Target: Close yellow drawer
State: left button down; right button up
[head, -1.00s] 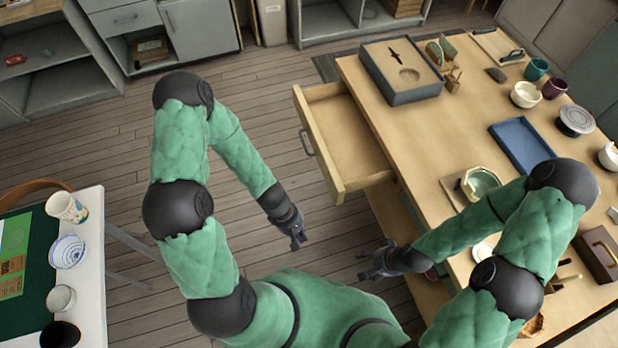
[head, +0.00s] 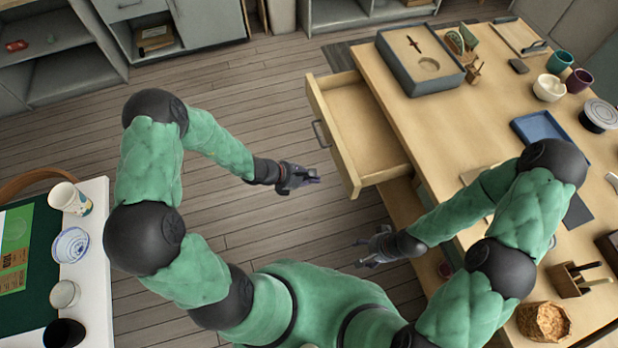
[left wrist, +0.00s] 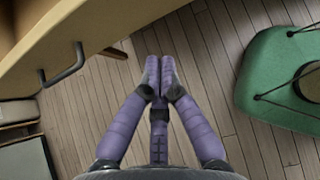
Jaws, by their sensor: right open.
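The yellow drawer (head: 371,141) is pulled out of the left side of the wooden table in the head view, and its inside looks empty. Its dark bar handle (head: 320,134) is on the front. My left gripper (head: 317,178) is in front of the drawer, apart from it, below and left of the handle in the picture. The left wrist view shows its purple fingers (left wrist: 159,75) pressed together with nothing between them. There the drawer front (left wrist: 90,25) and handle (left wrist: 62,66) are at upper left. My right gripper (head: 359,253) is open and empty beside the table's lower shelf.
The table (head: 430,130) carries a grey box (head: 420,75), a blue tray (head: 540,128), bowls and cups. A white table (head: 95,270) with cups stands at the left. Open wooden floor (head: 250,110) lies between the drawer and the shelves at the back.

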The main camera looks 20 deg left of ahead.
pick_arm(q)
jog(key=shift+w+d+f+b, duration=0.45)
jog(key=shift+w+d+f, duration=0.3)
jog(key=shift+d, duration=0.4)
jog(key=shift+w+d+f+b, duration=0.45)
jog(key=shift+w+d, duration=0.35)
jog(key=shift+d, duration=0.35)
jog(key=shift+w+d+f+b, duration=0.4)
jog(key=shift+w+d+f, duration=0.35)
jog(key=shift+d, duration=0.4)
jog(key=w+d+b, duration=0.1)
jog(key=w+d, duration=0.1)
jog(key=d, duration=0.1)
jog(key=w+d+b, duration=0.1)
jog(key=w+d, duration=0.1)
jog(key=d, duration=0.1)
jog(key=w+d+b, duration=0.1)
jog(key=w+d, duration=0.1)
jog(key=d, duration=0.2)
jog(key=shift+w+f, duration=0.1)
jog(key=shift+w, duration=0.2)
jog(key=w+d, duration=0.2)
jog(key=d, duration=0.1)
jog(key=w+d, duration=0.2)
jog(key=d, duration=0.1)
jog(key=w+d, duration=0.3)
jog(key=d, duration=0.1)
jog(key=shift+d+p, duration=0.1)
jog(key=shift+p, duration=0.3)
jog(key=shift+r, duration=0.2)
